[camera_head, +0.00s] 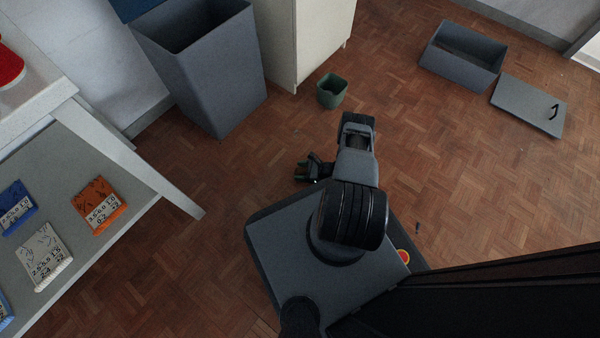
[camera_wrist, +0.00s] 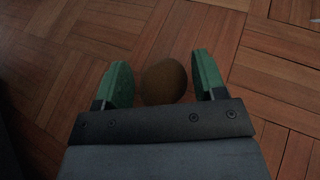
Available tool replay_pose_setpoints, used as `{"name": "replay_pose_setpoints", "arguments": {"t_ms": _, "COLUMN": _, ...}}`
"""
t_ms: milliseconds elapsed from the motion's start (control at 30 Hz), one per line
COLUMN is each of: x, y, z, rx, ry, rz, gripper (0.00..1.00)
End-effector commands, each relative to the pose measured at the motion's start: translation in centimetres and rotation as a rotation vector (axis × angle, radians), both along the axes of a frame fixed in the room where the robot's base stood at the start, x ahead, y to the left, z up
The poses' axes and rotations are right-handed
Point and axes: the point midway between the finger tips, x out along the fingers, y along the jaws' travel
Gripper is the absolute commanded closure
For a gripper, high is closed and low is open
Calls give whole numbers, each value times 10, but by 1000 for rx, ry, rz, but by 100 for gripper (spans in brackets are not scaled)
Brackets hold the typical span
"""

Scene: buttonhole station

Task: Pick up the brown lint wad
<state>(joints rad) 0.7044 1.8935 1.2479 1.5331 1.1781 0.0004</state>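The brown lint wad (camera_wrist: 164,83) is a round brown ball in the wrist view, on or just above the parquet floor. My gripper (camera_wrist: 163,78) is open, with one green finger on each side of the wad. A narrow gap shows between the wad and each finger. In the head view my gripper (camera_head: 305,170) is low near the floor, to the left of my arm. I cannot make out the wad in the head view.
A small green bin (camera_head: 332,92) stands above my arm, near a tall grey bin (camera_head: 222,85) and a pale cabinet (camera_head: 312,40). A grey crate (camera_head: 455,68) and its lid (camera_head: 525,105) lie at upper right. A shelf unit (camera_head: 130,150) with packets is left. Floor between is mostly clear.

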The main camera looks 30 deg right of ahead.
Motion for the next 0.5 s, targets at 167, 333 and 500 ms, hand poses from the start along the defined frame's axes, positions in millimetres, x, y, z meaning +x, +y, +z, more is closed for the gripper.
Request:
{"name": "replay_pose_setpoints", "arguments": {"t_ms": 167, "x": 0, "y": 1, "z": 0, "rx": 0, "ry": 0, "rz": 2, "gripper": 53}}
{"name": "replay_pose_setpoints", "arguments": {"t_ms": 333, "x": 0, "y": 1, "z": 0, "rx": 0, "ry": 0, "rz": 3, "gripper": 69}}
{"name": "replay_pose_setpoints", "arguments": {"t_ms": 500, "x": 0, "y": 1, "z": 0, "rx": 0, "ry": 0, "rz": 4, "gripper": 77}}
